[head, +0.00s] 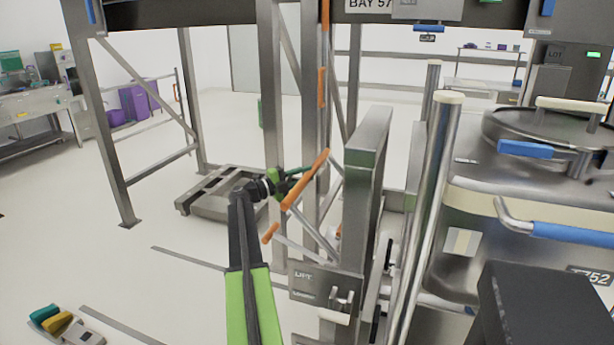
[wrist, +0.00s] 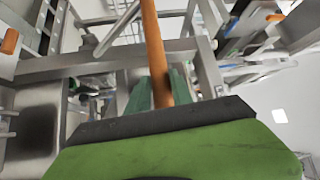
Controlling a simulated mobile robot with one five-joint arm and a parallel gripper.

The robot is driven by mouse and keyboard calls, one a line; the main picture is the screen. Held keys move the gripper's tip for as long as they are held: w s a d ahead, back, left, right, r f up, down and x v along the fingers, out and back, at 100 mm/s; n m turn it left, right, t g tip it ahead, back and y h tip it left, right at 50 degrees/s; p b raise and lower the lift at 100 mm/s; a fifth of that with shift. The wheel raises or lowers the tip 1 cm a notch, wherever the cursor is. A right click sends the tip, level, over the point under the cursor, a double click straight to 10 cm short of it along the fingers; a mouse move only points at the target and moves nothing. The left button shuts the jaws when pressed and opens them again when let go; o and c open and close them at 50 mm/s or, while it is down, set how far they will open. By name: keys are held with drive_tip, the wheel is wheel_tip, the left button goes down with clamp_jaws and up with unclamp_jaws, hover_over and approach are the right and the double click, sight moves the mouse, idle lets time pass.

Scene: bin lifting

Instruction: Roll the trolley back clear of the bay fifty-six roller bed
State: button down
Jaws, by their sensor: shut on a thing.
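My gripper (head: 290,178) is shut on a tilted orange bar (head: 306,180), beside a steel upright in the head view. In the wrist view the green fingers (wrist: 158,88) stand on either side of the orange bar (wrist: 152,35). A steel vessel (head: 480,250) with a lid, blue-gripped handles and a tag ending in 752 stands at the right. A steel frame (head: 368,145) with a plate marked LIFT (head: 318,282) stands beside it; whether this is the trolley I cannot tell. The overhead sign reads BAY 57 (head: 369,4). I cannot identify the bay fifty-six roller bed.
A low grey platform (head: 212,205) sits on the floor behind my gripper, under a steel rack (head: 187,100). Small coloured items (head: 55,322) lie on the floor at lower left. A bench (head: 30,105) stands far left. The floor at left is mostly clear.

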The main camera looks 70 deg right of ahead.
drive_tip(key=c, duration=1.6)
unclamp_jaws()
drive_tip(key=shift+w+d+r, duration=0.1)
drive_tip(key=shift+w+r, duration=0.05)
drive_tip(key=shift+w, duration=0.3)
drive_tip(key=o, duration=0.5)
drive_tip(key=shift+s, duration=0.35)
drive_tip(key=b+v, duration=0.2)
drive_tip(key=v, duration=1.5)
